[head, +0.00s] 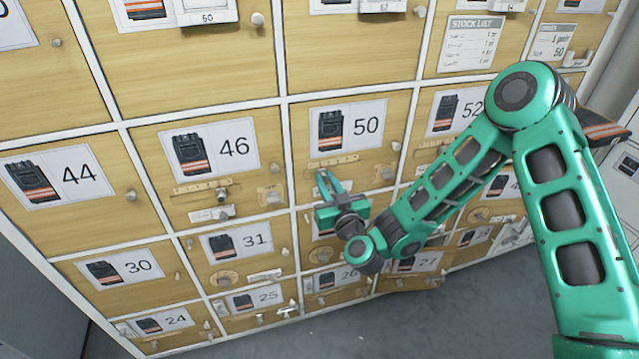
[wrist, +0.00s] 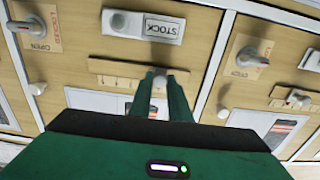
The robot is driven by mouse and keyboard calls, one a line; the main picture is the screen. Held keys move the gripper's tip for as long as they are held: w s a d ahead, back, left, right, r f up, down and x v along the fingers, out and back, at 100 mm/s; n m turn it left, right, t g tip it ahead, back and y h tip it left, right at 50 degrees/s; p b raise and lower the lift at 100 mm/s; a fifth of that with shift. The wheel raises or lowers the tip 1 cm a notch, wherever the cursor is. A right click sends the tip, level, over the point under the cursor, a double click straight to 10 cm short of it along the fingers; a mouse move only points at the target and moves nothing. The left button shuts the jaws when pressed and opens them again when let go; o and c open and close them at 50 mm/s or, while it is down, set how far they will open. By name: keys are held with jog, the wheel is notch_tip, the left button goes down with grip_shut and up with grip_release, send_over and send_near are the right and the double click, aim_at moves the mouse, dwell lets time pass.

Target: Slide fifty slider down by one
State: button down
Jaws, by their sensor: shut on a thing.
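Locker door 50 (head: 366,125) is in the middle of the head view, with a picture label of dark orange-striped workwear. A wooden slider scale (head: 345,159) runs below that label, and it also shows in the wrist view (wrist: 110,74). My gripper (head: 322,178) is at this scale, its fingers shut on the fifty slider's small pale knob (wrist: 160,80). The knob shows between the fingertips in the wrist view. In the head view my gripper and arm hide the knob and the lower part of the door. I cannot read the slider's mark.
A STOCK plate with a knob (wrist: 140,26) is close to my fingers on the same door. A turning handle with an OPEN label (head: 385,172) is to the right. Door 46's slider knob (head: 221,195) is to the left. Open floor (head: 400,325) lies below.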

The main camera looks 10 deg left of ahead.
dwell(0.3)
jog(key=c, duration=1.6)
grip_release()
jog(key=shift+c, duration=0.2)
jog(key=shift+s, duration=0.1)
jog(key=v, duration=1)
jog(key=shift+s+d, duration=0.2)
